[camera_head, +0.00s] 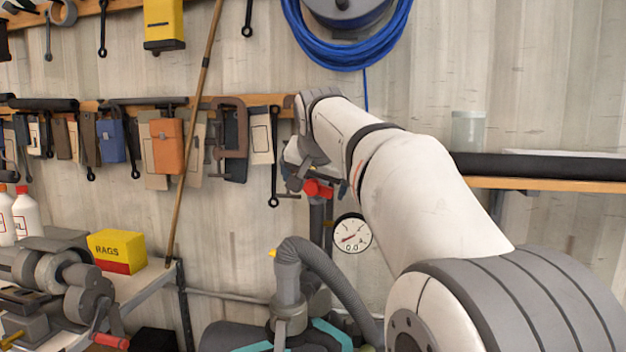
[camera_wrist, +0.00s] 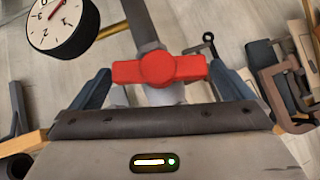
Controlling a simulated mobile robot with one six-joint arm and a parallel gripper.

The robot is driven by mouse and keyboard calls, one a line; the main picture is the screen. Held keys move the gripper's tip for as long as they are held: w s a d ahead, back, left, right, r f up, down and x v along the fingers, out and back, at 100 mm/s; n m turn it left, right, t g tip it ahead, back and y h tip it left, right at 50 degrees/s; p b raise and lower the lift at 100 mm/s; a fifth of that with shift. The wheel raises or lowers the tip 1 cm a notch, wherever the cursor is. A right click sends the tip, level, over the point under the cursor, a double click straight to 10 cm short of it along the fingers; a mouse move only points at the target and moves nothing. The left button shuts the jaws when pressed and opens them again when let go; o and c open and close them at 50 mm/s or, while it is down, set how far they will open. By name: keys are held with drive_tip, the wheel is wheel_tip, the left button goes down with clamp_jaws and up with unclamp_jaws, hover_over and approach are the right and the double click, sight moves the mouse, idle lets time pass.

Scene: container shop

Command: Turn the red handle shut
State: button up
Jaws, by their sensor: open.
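The red handle (camera_wrist: 158,69) sits on a grey vertical pipe (camera_wrist: 141,22). In the wrist view it lies crosswise between the two fingers of my gripper (camera_wrist: 160,88). The fingers are apart, one at each end of the handle. I cannot tell whether they touch it. In the head view the red handle (camera_head: 318,188) shows small under the end of my arm, and my gripper (camera_head: 310,178) there is partly hidden. A round white gauge (camera_head: 352,233) is beside the pipe, and it also shows in the wrist view (camera_wrist: 62,22).
Tools hang on a wall rack, including a clamp (camera_head: 231,128) left of my gripper. A blue hose (camera_head: 345,52) hangs above. A grey corrugated hose (camera_head: 335,275) stands below. A workbench with a yellow rags box (camera_head: 120,247) is at the left. A wooden shelf (camera_head: 545,185) is at the right.

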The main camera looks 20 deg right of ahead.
drive_tip(key=shift+w+f, duration=0.15)
drive_tip(key=shift+f, duration=0.05)
drive_tip(key=shift+c, duration=0.2)
drive_tip(key=c, duration=0.9)
drive_tip(key=shift+o, duration=0.2)
drive_tip(key=shift+a+r+n+h+p, duration=0.1)
drive_tip(key=shift+r+n+h+p, duration=0.15)
drive_tip(key=shift+p, duration=0.2)
drive_tip(key=shift+f+n+g+h, duration=0.15)
drive_tip(key=shift+n+g+h, duration=0.3)
drive_tip(key=shift+g+h, duration=0.35)
drive_tip(key=o, duration=0.9)
